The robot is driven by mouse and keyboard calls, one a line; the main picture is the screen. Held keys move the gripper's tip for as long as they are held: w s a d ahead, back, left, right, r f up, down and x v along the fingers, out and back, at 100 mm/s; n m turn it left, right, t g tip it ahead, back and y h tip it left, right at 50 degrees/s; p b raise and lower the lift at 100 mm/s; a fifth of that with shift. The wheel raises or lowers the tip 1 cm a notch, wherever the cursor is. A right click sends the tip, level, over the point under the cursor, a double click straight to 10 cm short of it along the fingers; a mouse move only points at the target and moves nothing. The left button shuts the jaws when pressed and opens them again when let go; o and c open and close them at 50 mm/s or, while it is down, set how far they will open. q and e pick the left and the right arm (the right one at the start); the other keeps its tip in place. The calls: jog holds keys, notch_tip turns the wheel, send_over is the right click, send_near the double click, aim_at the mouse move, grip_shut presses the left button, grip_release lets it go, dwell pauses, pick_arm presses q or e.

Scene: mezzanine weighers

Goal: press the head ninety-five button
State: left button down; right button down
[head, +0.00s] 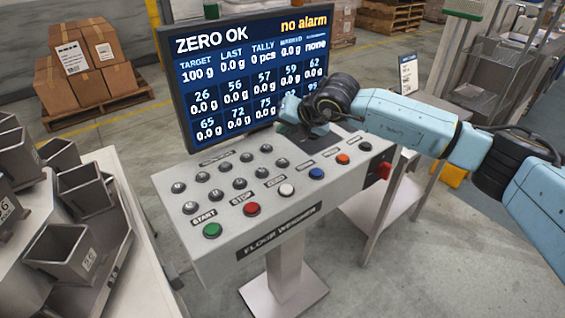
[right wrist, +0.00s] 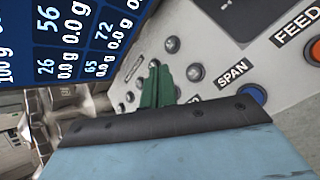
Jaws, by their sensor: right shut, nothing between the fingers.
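The weigher console (head: 300,207) has a sloped grey top with two rows of small dark round head buttons (head: 239,183). Their labels are too small to read, so I cannot tell which one is ninety-five. My right gripper (head: 292,128) is over the back of the console top, near the right end of these rows and in front of the screen. In the right wrist view its green fingers (right wrist: 155,75) are shut and empty, close to several grey buttons (right wrist: 172,44). I cannot tell whether they touch one. My left gripper is not in view.
The screen (head: 250,75) reads ZERO OK and no alarm; my right arm covers its lower right corner. Coloured buttons, including green START (head: 212,230) and red STOP (head: 252,209), line the front. Weigh buckets (head: 67,250) stand left. A red button (head: 384,171) is on the right side.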

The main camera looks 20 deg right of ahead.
jog(key=b, duration=0.3)
send_over(285, 163)
notch_tip(285, 163, down, 6)
jog(key=shift+r, duration=0.25)
jog(key=shift+f+b, duration=0.6)
jog(key=shift+f, duration=0.1)
dwell(1.0)
jog(key=shift+f+b, duration=0.4)
jog(key=shift+b, duration=0.2)
jog(key=shift+f+b, duration=0.5)
dwell(0.5)
dwell(0.3)
jog(key=shift+r+p, duration=0.35)
jog(key=shift+r, duration=0.55)
jog(key=shift+r+p, duration=1.1)
jog(key=shift+r, duration=1.4)
